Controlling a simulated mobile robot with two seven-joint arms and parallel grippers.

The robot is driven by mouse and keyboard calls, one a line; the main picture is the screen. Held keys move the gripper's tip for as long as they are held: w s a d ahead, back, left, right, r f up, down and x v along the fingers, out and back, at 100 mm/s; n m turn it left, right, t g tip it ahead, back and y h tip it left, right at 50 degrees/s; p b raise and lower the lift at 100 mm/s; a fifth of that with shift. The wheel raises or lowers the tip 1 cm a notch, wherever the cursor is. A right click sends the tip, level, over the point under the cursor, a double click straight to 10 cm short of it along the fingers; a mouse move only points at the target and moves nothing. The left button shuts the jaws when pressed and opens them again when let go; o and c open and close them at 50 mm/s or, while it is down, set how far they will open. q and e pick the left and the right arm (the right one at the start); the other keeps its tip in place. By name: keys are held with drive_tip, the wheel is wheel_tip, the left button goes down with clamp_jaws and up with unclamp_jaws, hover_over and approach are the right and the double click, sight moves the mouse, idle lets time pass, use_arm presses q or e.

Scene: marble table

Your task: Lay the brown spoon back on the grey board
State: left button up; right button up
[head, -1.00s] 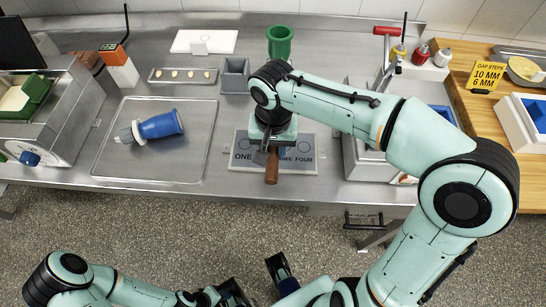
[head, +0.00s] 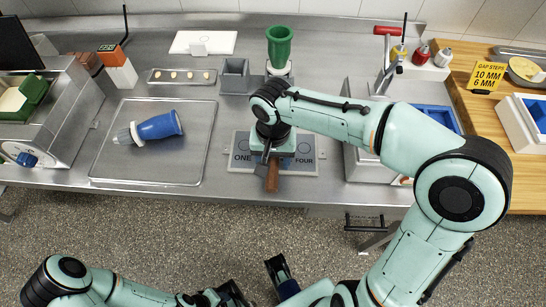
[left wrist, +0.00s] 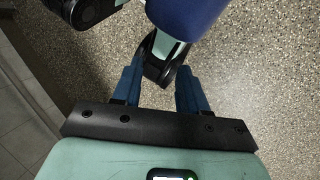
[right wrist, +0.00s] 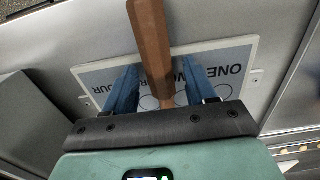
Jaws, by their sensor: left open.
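The brown spoon (head: 272,178) shows as a brown handle at the front of the grey board (head: 312,167); its other end is hidden under my right gripper. My right gripper (head: 266,160) is low over the board. In the right wrist view, its blue fingers (right wrist: 160,85) stand on either side of the spoon (right wrist: 152,40), with narrow gaps beside it. The board (right wrist: 215,55), with printed words and circle outlines, lies behind. Whether the spoon touches the board is hard to tell. My left gripper (left wrist: 158,90) is open and empty, over the speckled floor.
A metal tray (head: 195,170) with a blue-and-grey bottle-like object (head: 150,128) lies to the left. A grey box (head: 235,82) and green cup (head: 280,45) stand behind the board. The counter's front edge is close to the board.

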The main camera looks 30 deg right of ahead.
use_arm(q)
drive_tip(key=r+p, duration=0.1)
drive_tip(key=s+r+p, duration=0.1)
drive_tip(key=p, duration=0.1)
drive_tip(key=shift+r+g, duration=0.15)
drive_tip(key=shift+g, duration=0.15)
use_arm(e)
wheel_tip(320, 180, up, 13)
drive_tip(key=shift+w+d+r, duration=0.15)
drive_tip(key=shift+w+d, duration=0.05)
drive_tip(key=shift+d, duration=0.05)
use_arm(q)
drive_tip(key=shift+s, duration=0.1)
